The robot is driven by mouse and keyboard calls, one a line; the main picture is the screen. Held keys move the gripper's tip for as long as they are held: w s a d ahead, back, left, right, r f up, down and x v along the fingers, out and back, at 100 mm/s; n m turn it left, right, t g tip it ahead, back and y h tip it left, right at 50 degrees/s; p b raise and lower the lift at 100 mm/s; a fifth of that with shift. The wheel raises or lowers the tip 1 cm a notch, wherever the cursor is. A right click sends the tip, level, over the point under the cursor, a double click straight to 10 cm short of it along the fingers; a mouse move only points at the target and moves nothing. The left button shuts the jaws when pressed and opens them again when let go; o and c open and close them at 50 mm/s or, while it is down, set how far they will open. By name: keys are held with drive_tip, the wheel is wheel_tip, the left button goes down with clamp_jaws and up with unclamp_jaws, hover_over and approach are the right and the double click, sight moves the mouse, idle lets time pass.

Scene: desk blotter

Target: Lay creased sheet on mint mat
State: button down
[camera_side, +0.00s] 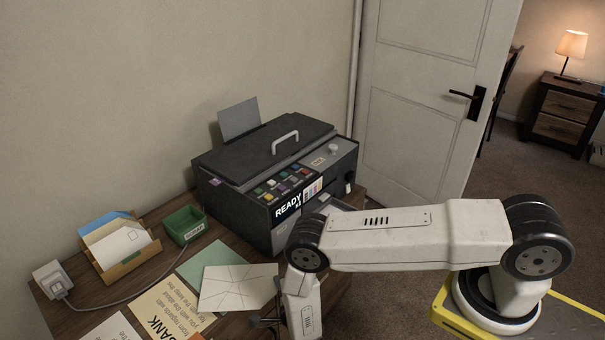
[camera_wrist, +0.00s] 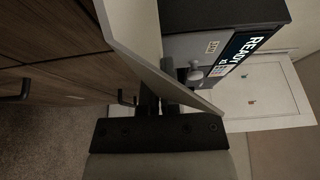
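The creased sheet (camera_side: 237,289) is white with fold lines fanning across it. In the side view it overlaps the lower right of the mint mat (camera_side: 208,259), hiding part of it. My gripper (camera_side: 266,322) is at the sheet's lower right edge, partly hidden by my own arm. In the wrist view the sheet (camera_wrist: 140,45) runs edge-on between the dark fingers of my gripper (camera_wrist: 160,104), which are shut on it. I cannot tell how far it is above the mat. The mat does not show in the wrist view.
A dark printer (camera_side: 275,165) stands behind and right of the sheet. A green tray (camera_side: 184,225), a wooden letter holder (camera_side: 122,262) and a plug with a cable (camera_side: 58,284) lie left. A cream printed sheet (camera_side: 160,305) adjoins the mat at lower left.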

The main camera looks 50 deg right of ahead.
drive_tip(key=shift+f, duration=0.7)
drive_tip(key=shift+f, duration=0.15)
drive_tip(key=c, duration=0.8)
unclamp_jaws()
drive_tip(key=shift+v, duration=6.05)
